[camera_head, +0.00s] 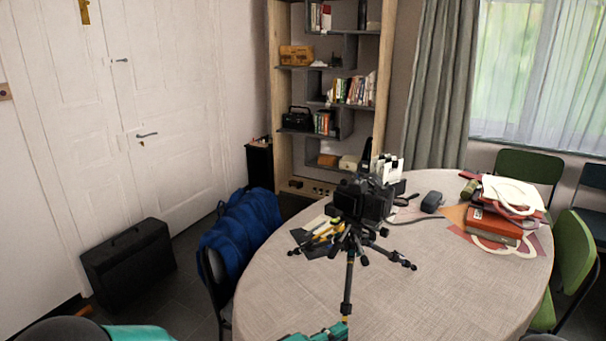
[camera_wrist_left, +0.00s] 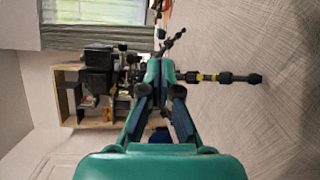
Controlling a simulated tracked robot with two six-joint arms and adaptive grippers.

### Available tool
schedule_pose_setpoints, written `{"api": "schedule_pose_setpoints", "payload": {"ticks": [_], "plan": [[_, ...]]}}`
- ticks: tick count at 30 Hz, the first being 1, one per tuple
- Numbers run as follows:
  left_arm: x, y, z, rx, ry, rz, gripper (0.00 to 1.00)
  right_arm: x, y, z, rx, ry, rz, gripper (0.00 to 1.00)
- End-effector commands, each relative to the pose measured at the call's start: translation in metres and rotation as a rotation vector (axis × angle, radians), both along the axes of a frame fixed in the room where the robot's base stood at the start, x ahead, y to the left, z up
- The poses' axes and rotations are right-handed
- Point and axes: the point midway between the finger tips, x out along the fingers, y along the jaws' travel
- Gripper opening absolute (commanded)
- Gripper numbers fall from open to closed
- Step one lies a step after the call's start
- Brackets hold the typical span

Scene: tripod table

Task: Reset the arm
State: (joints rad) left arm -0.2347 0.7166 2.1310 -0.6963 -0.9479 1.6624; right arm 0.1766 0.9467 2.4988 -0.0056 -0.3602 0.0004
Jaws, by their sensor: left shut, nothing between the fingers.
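My left gripper (camera_head: 322,333) shows as a teal piece at the bottom edge of the head view, over the near part of the table. In the left wrist view its fingers (camera_wrist_left: 160,72) are together, with nothing between them. A black camera on a small tripod (camera_head: 363,200) stands on the round table (camera_head: 400,290), beyond the gripper. The tripod camera also shows at the left of the wrist view (camera_wrist_left: 98,70), which is turned sideways. One tripod leg reaches toward the gripper; I cannot tell whether they touch. My right gripper is in neither view.
Red books and papers (camera_head: 495,225) lie at the table's right. Yellow pens (camera_head: 325,230) and a dark case (camera_head: 431,201) lie near the tripod. A blue jacket (camera_head: 240,230) hangs on a chair. A black case (camera_head: 128,265) stands on the floor. The table's near right is clear.

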Motion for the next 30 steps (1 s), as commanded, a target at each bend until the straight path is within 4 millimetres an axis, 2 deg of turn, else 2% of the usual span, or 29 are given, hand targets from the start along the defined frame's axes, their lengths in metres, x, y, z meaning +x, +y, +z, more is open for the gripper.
{"api": "schedule_pose_setpoints", "payload": {"ticks": [6,8,10,12,14,15,18,21,24,30], "plan": [[0.002,0.061,-0.081,0.077,0.190,0.143,0.00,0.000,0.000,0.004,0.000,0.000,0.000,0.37],[-0.006,0.084,-0.113,0.137,0.251,0.186,0.00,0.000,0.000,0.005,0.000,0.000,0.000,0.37],[-0.023,0.112,-0.155,0.236,0.331,0.225,0.00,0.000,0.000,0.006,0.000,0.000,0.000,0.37],[-0.049,0.138,-0.195,0.356,0.406,0.235,0.00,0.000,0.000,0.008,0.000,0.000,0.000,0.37],[-0.078,0.157,-0.226,0.467,0.468,0.214,0.00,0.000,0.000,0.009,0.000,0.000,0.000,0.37],[-0.100,0.168,-0.245,0.545,0.508,0.183,0.00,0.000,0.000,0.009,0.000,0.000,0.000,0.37],[-0.159,0.183,-0.278,0.732,0.576,0.034,0.00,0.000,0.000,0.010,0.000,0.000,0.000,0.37],[-0.204,0.186,-0.290,0.872,0.574,-0.157,0.00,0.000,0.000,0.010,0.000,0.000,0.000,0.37],[-0.230,0.188,-0.292,0.962,0.527,-0.324,0.00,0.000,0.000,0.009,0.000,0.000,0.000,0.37],[-0.243,0.188,-0.293,1.044,0.407,-0.508,0.00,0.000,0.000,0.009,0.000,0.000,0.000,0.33]]}}
